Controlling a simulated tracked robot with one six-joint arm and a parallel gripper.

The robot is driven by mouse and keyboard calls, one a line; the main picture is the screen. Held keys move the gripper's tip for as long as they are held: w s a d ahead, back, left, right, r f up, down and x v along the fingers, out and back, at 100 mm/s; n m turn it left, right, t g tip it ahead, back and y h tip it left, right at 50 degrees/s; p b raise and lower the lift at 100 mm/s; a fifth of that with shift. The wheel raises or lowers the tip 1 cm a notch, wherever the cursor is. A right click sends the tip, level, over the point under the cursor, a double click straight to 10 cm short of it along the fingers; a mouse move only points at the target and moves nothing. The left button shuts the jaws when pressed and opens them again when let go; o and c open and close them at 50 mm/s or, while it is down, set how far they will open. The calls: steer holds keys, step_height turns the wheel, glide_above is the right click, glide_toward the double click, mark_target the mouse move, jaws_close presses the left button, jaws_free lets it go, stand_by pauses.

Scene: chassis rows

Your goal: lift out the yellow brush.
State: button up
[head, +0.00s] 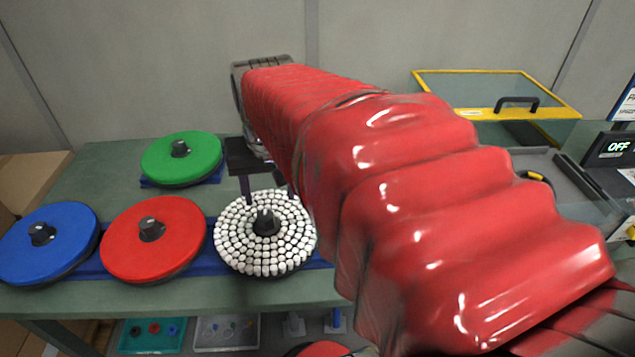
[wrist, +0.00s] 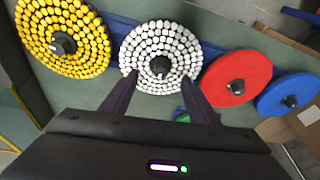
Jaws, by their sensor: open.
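The yellow brush (wrist: 88,38) is a round disc of yellow bristle tufts with a black hub knob (wrist: 63,43), at the upper left of the wrist view. In the head view it is hidden, with my red-sleeved arm across that side. My gripper (wrist: 160,80) is open and empty. Its two fingers point at the white brush (wrist: 140,50), not at the yellow one, and stand either side of its hub in the wrist view. In the head view my gripper (head: 268,193) is at the far edge of the white brush (head: 238,240); contact cannot be told.
A red disc (head: 185,245), a blue disc (head: 70,250) and a green disc (head: 200,165) lie on the green bench (head: 100,180). A blue strip (head: 92,262) runs under the row. A yellow-framed clear lid (head: 495,90) and an OFF display (head: 615,148) are at right.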

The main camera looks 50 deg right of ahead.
steer(key=s+d+f+m+g, duration=0.1)
steer(key=s+d+m, duration=0.2)
steer(key=d, duration=0.6)
steer(key=s+d+f+m+g+y, duration=0.1)
steer(key=s+d+f+m, duration=0.1)
steer(key=s+d, duration=0.3)
steer(key=s+d+f+m, duration=0.2)
steer(key=d+m, duration=0.3)
steer(key=d, duration=0.7)
steer(key=shift+s+d+f+g+y, duration=0.15)
steer(key=shift+s+d+g+y, duration=0.2)
steer(key=shift+s, duration=0.55)
steer(key=shift+f, duration=0.1)
step_height(320, 180, down, 8)
steer(key=shift+f, duration=0.25)
steer(key=shift+f, duration=2.6)
steer(key=shift+c, duration=0.6)
